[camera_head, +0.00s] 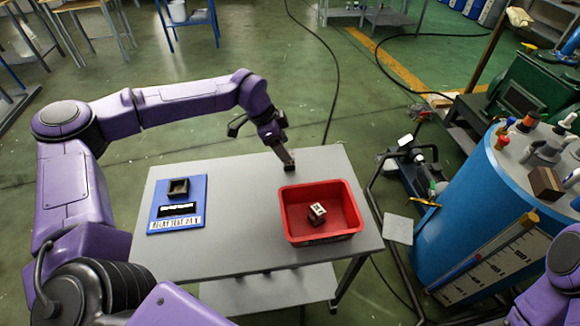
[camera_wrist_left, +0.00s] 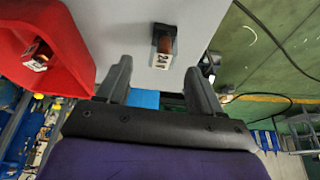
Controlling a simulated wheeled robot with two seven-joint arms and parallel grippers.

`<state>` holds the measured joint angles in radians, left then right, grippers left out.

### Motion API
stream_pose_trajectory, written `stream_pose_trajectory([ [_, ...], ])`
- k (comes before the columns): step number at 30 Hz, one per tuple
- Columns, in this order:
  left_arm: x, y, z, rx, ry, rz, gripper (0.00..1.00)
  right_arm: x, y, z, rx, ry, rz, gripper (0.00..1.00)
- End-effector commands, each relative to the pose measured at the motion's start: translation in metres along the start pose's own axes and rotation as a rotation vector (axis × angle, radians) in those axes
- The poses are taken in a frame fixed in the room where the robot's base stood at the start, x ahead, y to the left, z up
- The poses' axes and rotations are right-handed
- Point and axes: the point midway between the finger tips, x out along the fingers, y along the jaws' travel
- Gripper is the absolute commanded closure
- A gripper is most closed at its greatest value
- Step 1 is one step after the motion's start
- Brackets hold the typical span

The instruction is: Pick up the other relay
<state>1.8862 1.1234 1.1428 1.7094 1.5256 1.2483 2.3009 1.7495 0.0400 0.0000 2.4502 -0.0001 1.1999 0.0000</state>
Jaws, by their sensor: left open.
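A small dark relay (camera_wrist_left: 163,44) with a brown body and a white label lies on the grey table, seen in the left wrist view. My left gripper (camera_wrist_left: 158,72) is open and empty, its two fingers pointing toward that relay, which is beyond the fingertips and not between them. In the head view my left gripper (camera_head: 287,160) hangs near the table's back edge and largely hides this relay. Another relay (camera_head: 317,212), with a white label, lies in the red bin (camera_head: 345,235); it also shows in the left wrist view (camera_wrist_left: 38,55). My right gripper is out of view.
The grey table (camera_head: 235,240) has free room between the bin and a blue board (camera_head: 163,212), which carries a dark square holder (camera_head: 178,187) and a label. A blue drum (camera_head: 440,235) with bottles and a brown block on top stands right of the table.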

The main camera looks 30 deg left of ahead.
Motion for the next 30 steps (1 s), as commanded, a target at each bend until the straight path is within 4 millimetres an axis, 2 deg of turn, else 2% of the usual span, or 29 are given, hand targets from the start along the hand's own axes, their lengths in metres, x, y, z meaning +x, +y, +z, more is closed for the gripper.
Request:
stream_pose_trajectory([
  [9, 0.054, -0.003, 0.002, 0.003, 0.000, 0.001, 0.34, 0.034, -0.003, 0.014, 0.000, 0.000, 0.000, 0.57],
  [16, 0.053, -0.003, -0.001, 0.002, 0.001, 0.000, 0.34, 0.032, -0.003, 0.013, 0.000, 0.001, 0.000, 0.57],
  [21, 0.053, -0.003, -0.001, 0.002, 0.001, 0.000, 0.89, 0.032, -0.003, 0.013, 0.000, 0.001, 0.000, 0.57],
  [30, 0.051, -0.003, -0.002, 0.002, 0.001, 0.000, 0.91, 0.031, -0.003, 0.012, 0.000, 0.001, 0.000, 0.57],
])
